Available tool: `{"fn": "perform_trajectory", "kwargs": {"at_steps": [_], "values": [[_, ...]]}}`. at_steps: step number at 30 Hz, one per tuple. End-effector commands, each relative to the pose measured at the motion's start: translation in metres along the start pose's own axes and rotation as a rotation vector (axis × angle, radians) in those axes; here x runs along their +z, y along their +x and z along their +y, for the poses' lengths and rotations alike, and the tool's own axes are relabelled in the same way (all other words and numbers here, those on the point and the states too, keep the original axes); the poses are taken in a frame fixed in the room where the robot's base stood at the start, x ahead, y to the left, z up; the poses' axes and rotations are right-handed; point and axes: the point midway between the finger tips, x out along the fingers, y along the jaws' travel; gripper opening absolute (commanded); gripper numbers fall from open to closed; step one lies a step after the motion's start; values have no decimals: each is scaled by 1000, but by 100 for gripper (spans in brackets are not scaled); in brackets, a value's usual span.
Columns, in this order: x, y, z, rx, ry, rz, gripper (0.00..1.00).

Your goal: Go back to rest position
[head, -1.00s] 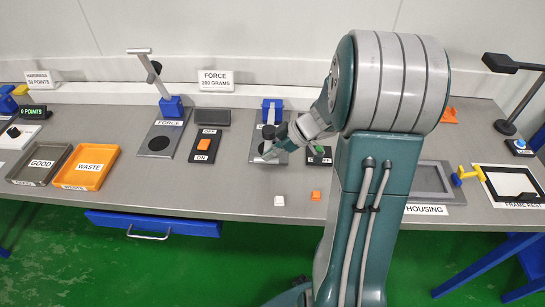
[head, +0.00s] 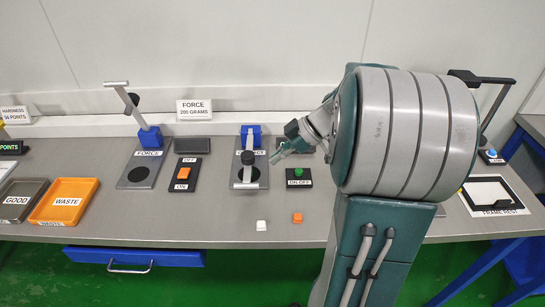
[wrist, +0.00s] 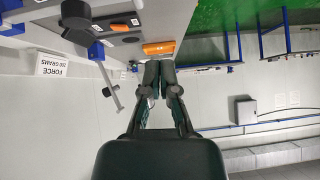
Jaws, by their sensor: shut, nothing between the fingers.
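My gripper (head: 280,154) is shut and empty in the head view. My arm covers part of the bench on the right in the head view.
The grey bench (head: 215,225) holds an orange waste tray (head: 91,188), a first force stand (head: 150,138) and a green-button switch box (head: 298,178). A white cube (head: 261,225) and an orange cube (head: 297,218) lie near the front edge. A frame rest (head: 490,193) is at right.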

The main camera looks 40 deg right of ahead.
Motion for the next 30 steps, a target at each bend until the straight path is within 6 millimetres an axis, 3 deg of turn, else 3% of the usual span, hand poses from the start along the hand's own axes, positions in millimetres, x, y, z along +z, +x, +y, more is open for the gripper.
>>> {"fn": "perform_trajectory", "kwargs": {"at_steps": [8,11,21,30], "values": [[-1,0,-1,-1,1,-2,0],[-8,4,-9,-8,24,-32,0],[-52,24,-92,72,298,-309,0],[-66,26,-157,321,515,-411,0]]}}
